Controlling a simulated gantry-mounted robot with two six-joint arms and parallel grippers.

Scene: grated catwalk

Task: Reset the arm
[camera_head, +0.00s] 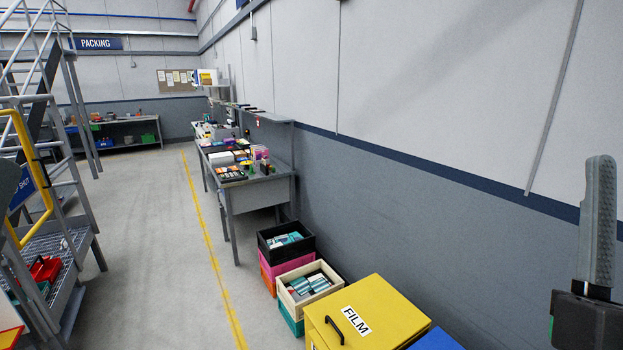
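My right gripper (600,222) shows at the right edge of the head view. One grey, ribbed finger points straight up from a dark mount, in front of the grey and white wall. The rest of the gripper is cut off by the frame, so I cannot tell whether it is open or shut. Nothing is seen in contact with the visible finger.
A yellow cabinet (378,309) marked FILM stands at the bottom, left of my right gripper. Stacked crates (285,272) and a loaded workbench (262,193) line the wall. A yellow-railed stair platform (38,175) stands left. The floor between is clear.

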